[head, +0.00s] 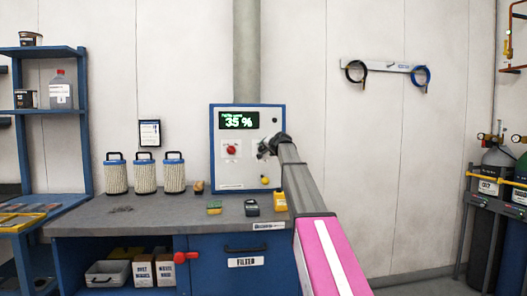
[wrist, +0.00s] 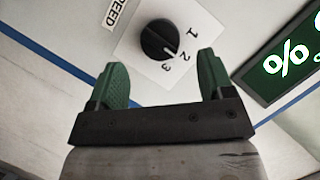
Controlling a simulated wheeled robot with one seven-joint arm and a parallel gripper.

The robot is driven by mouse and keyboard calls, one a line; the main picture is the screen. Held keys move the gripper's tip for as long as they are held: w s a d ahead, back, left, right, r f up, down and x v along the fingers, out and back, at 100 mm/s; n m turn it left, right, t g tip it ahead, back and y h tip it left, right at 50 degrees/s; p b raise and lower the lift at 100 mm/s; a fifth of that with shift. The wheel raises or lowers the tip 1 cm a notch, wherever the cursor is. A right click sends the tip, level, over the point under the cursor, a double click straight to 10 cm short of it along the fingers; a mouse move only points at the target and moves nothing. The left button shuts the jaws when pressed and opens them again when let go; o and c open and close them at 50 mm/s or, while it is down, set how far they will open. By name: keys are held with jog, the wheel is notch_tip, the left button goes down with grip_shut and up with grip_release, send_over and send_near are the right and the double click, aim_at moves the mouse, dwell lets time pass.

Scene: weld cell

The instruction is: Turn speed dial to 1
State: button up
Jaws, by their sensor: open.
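The black speed dial (wrist: 160,40) sits on a white plate marked 1, 2 and 3, beside a SPEED label (wrist: 119,12) in the wrist view. Its white pointer mark appears to point near the 2. My gripper (wrist: 162,75) is open, with its two green fingers spread on either side of the dial's lower area. The fingers hold nothing and appear apart from the dial. In the head view my gripper (head: 267,147) is in front of the right side of the control panel (head: 220,178) and hides the dial there.
The panel's display (head: 239,121) reads 35 %. A red button (head: 231,149) is left of my gripper and a yellow knob (head: 265,180) is below it. The grey bench (head: 150,212) below holds filter canisters (head: 146,176) and several small items (head: 252,208).

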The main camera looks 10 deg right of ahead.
aim_at(263, 149)
jog(key=x, duration=0.4)
jog(key=shift+w+a+f, duration=0.1)
jog(key=shift+w+a, duration=0.05)
jog(key=shift+w, duration=0.1)
jog(key=c, duration=0.9)
jog(key=shift+n, duration=0.3)
jog(key=shift+a+n+g+h, duration=0.1)
jog(key=shift+n+g+h, duration=0.2)
jog(key=shift+n+h, duration=0.75)
jog(key=shift+a+n+h, duration=0.1)
jog(key=shift+n+h, duration=0.85)
jog(key=shift+n, duration=0.8)
